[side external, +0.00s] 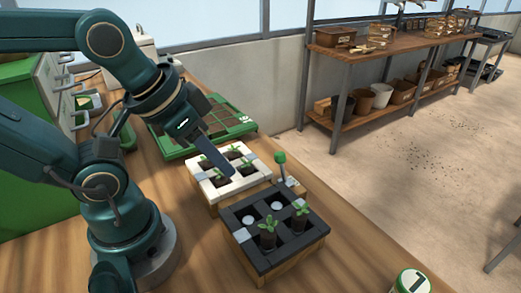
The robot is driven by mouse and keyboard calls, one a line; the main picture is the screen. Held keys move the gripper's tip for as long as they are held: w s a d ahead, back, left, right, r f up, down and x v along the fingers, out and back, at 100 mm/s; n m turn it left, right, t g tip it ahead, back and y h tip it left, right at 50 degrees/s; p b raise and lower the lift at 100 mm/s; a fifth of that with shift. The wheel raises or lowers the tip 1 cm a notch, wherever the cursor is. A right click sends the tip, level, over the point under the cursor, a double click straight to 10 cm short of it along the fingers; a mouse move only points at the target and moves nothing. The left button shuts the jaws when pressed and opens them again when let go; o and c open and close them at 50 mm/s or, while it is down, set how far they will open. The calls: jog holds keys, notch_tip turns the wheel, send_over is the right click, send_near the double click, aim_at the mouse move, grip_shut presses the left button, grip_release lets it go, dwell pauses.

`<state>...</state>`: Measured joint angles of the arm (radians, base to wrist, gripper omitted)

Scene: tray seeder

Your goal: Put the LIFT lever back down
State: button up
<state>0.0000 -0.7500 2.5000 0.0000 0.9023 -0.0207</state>
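The lever (281,158) has a green knob on a thin stem and stands roughly upright on a small base beside the trays. I cannot read a LIFT label in this view. A black tray (314,232) on a wooden block is in front of the lever; two seedling plugs stand high in it and two other cells show pale discs. A white tray (207,190) with several seedlings is behind and left of it. My gripper (226,171) points down over the white tray, left of the lever and apart from it. Its finger opening is hidden from this side.
A green seed tray (163,149) lies behind the white tray. A green-lidded can (410,282) stands at the front right. A green cabinet (25,200) with handles is at the left. Bare wooden bench (215,262) shows in front; shelves (395,50) stand beyond it.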

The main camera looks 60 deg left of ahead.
jog(key=shift+s+n, duration=0.15)
jog(key=shift+n, duration=0.25)
grip_shut()
jog(key=w+a+r+n+g, duration=0.2)
jog(key=w+a+r+n, duration=0.1)
jog(key=w+r+n, duration=0.6)
jog(key=w+a+f+n+g, duration=0.3)
jog(key=w+a+f+n, duration=0.4)
jog(key=a+f+n, duration=0.1)
jog(key=shift+a+g+h, duration=0.3)
jog(key=shift+a+h, duration=0.1)
jog(key=shift+a, duration=0.15)
jog(key=shift+f, duration=0.15)
